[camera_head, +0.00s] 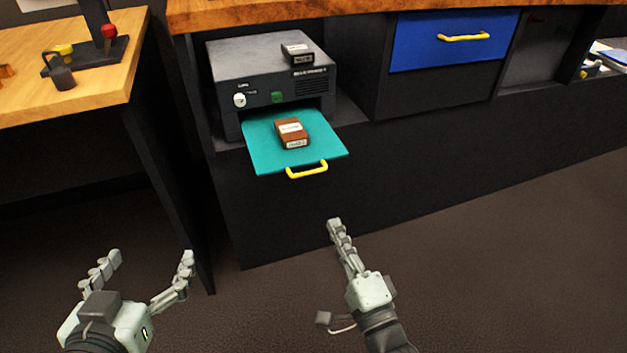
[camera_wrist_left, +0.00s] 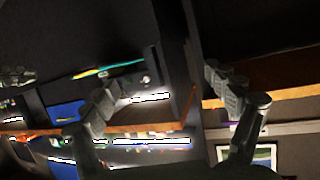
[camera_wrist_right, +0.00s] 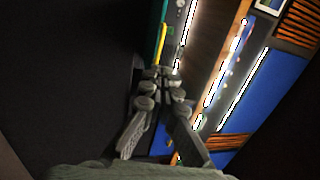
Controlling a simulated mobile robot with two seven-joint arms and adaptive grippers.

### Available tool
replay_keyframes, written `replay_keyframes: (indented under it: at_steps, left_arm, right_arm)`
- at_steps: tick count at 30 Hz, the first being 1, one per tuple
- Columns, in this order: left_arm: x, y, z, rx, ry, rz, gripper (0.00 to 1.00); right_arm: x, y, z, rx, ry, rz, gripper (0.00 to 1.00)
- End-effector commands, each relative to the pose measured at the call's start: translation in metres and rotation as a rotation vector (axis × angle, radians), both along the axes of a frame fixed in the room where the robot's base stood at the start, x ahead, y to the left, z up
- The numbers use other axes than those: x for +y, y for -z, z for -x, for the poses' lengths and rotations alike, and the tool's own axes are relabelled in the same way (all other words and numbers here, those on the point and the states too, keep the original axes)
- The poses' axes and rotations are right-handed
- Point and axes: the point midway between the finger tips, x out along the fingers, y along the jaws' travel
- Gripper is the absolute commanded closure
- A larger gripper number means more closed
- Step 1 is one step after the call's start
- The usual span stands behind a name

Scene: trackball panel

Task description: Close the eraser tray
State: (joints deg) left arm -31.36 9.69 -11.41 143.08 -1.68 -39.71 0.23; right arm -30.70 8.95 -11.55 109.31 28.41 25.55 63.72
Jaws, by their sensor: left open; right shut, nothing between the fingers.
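The eraser tray (camera_head: 262,155) is a teal plate sticking out of the front of a dark grey box-shaped unit (camera_head: 262,72). A yellow handle (camera_head: 307,171) is on its front edge. A brown block with a white label (camera_head: 292,133) lies on the tray. My right gripper (camera_head: 334,222) is shut and empty, below and slightly right of the handle, apart from it. In the right wrist view the teal edge and a yellow handle show beyond the fingertips (camera_wrist_right: 160,72). My left gripper (camera_head: 152,256) is open and empty at the lower left, away from the tray.
A dark small box (camera_head: 297,53) sits on the unit. A wooden table (camera_head: 70,55) with a joystick-like device stands at the left. A blue drawer (camera_head: 450,42) with a yellow handle is at the upper right. Open floor lies in front of the cabinet.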

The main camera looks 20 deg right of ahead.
Motion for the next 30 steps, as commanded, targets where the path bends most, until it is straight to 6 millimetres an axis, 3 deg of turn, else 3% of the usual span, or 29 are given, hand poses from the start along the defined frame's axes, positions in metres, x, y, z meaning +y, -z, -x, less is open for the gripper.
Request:
replay_keyframes:
  at_steps: [9,15,21,30]
  left_arm:
    - [-0.001,-0.001,0.000,-0.007,0.001,0.003,0.13]
    - [-0.004,-0.005,-0.001,-0.026,0.007,0.012,0.13]
    - [-0.007,-0.008,-0.002,-0.042,0.012,0.019,0.13]
    - [-0.007,-0.009,-0.002,-0.045,0.012,0.020,0.13]
  right_arm:
    - [0.003,-0.014,-0.069,-0.005,0.002,0.003,1.00]
    - [0.005,-0.019,-0.099,-0.002,0.001,0.003,1.00]
    - [0.006,-0.021,-0.112,0.000,0.000,0.003,1.00]
    - [0.006,-0.021,-0.113,0.001,0.000,0.003,1.00]
